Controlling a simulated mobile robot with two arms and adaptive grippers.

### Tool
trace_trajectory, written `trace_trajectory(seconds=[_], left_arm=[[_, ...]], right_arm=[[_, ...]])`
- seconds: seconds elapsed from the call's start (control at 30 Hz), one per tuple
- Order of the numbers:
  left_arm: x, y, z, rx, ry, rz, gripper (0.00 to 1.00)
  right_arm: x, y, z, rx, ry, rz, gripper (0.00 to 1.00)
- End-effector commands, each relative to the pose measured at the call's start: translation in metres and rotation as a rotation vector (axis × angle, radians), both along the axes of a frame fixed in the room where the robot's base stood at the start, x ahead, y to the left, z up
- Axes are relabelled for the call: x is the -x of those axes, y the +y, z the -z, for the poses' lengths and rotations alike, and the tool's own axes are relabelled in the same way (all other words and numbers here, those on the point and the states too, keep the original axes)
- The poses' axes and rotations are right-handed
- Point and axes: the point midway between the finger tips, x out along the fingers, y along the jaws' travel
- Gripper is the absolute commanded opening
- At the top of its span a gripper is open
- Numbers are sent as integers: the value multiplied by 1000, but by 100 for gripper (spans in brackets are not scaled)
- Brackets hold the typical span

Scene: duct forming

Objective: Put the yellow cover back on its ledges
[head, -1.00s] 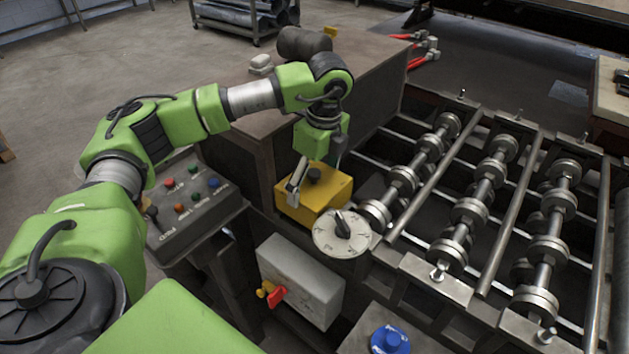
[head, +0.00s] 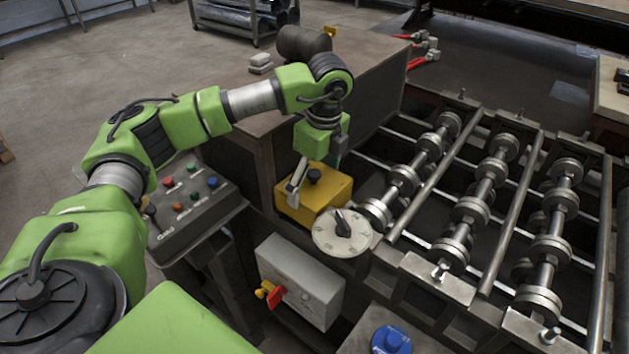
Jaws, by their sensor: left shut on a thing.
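The yellow cover (head: 327,199) is a box-like piece with a dark knob (head: 314,176) on top. It sits at the left end of the roller machine, just behind the round white dial. My left gripper (head: 306,182) points down over the cover, with one finger showing in front of the knob. It is shut on the cover, at or near the knob; the exact contact is partly hidden. The ledges are hidden, so I cannot tell whether the cover touches them. My right gripper is not in view.
The white dial (head: 342,231) stands close in front of the cover. Roller shafts (head: 470,209) lie to the right. A button panel (head: 190,208) is at left, and a grey box with a red switch (head: 301,279) is below. A wooden bench (head: 370,75) stands behind.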

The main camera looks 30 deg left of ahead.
Motion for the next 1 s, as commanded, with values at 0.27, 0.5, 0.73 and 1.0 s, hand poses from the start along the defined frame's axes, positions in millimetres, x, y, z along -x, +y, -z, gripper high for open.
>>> trace_trajectory(seconds=[0.27, 0.5, 0.73, 1.0], left_arm=[[0, 0, -1, 1, -2, 0, 60], [0, 0, 6, 1, -2, 0, 60], [0, -1, 12, 2, -1, 1, 60], [2, -1, 14, 3, 5, 1, 60]], right_arm=[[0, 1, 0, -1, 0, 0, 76], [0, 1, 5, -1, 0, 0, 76], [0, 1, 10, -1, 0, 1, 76], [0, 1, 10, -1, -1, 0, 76]])
